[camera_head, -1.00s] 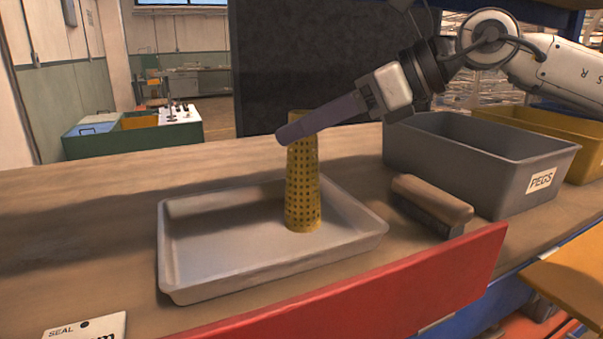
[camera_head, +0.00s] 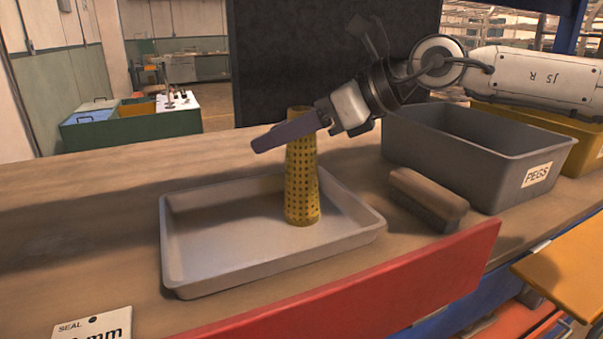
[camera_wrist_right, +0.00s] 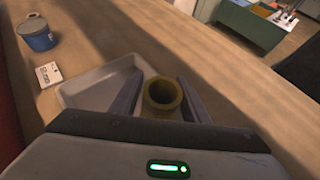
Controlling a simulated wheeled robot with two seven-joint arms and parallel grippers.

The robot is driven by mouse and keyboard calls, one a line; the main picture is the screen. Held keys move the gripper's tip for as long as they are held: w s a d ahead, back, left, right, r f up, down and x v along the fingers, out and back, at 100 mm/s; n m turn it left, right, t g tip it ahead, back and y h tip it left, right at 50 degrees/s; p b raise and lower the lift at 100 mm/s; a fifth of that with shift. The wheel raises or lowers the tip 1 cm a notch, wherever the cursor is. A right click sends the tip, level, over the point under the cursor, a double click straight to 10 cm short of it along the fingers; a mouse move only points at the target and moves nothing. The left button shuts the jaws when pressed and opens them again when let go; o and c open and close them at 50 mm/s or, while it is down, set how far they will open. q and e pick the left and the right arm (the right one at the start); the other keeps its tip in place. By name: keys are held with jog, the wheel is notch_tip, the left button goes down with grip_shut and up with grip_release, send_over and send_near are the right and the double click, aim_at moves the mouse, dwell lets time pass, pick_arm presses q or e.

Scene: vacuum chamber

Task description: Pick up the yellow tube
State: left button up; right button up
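The yellow tube (camera_head: 301,190) is a tapered, perforated cylinder standing upright in the shallow grey tray (camera_head: 225,272). My right gripper (camera_head: 268,142) reaches in from the right at the tube's upper part, its near finger crossing in front and its tips past the tube. In the right wrist view, the tube's round open top (camera_wrist_right: 162,111) lies between the two fingers of the right gripper (camera_wrist_right: 160,79). The fingers are apart, with a gap on each side of the tube. Part of the tube near its top is hidden behind the finger. My left gripper is not in view.
A brush (camera_head: 428,200) lies right of the tray. A grey bin labelled PEGS (camera_head: 490,160) stands behind it. A red panel (camera_head: 400,285) runs along the bench's front edge. A blue bucket (camera_wrist_right: 38,38) and a white label card (camera_wrist_right: 48,75) show in the wrist view.

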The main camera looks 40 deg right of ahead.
grip_shut()
jog(key=shift+r, duration=0.1)
